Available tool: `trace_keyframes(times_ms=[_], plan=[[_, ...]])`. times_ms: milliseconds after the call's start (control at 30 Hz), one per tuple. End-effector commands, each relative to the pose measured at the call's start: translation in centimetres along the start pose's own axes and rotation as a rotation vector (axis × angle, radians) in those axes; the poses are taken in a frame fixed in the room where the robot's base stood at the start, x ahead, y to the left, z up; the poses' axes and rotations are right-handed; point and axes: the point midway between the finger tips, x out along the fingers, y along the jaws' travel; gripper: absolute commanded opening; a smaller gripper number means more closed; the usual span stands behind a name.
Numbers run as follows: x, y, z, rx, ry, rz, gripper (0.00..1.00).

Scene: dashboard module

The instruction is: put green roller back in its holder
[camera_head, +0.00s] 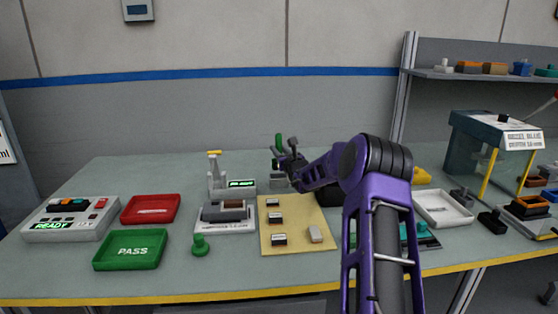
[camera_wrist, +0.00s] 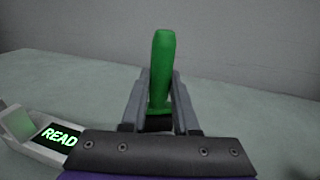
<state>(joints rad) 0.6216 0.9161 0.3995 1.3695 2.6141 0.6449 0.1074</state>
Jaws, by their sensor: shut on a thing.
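The green roller (camera_wrist: 163,62) stands upright between the two fingers of my gripper (camera_wrist: 158,105) in the wrist view. In the head view the green roller (camera_head: 279,142) shows as a small green upright shape at the tip of my gripper (camera_head: 287,155), over the back middle of the table. My gripper is shut on it. A small grey block (camera_head: 278,182) stands just below the gripper; I cannot tell whether it is the roller's holder.
A press-like device with a lit green display (camera_head: 241,184) stands left of the gripper. A tan board (camera_head: 295,235) with small parts lies in front. A red tray (camera_head: 150,209), a green PASS tray (camera_head: 130,250) and a green knob (camera_head: 201,245) are further left. A white tray (camera_head: 443,208) is at right.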

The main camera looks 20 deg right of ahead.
Motion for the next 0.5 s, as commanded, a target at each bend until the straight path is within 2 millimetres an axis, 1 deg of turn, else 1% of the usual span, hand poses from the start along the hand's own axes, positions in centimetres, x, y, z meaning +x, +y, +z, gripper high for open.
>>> trace_keyframes(times_ms=[33,100,167,400,500], plan=[[0.0,0.0,-1.0,0.003,0.003,0.0,0.0],[0.0,0.0,-2.1,0.003,0.003,-0.001,0.0],[0.0,0.0,-2.6,0.002,0.001,-0.001,0.0],[0.0,0.0,-2.7,0.0,0.0,-0.001,0.0],[0.0,0.0,-3.0,0.0,0.0,0.0,0.0]])
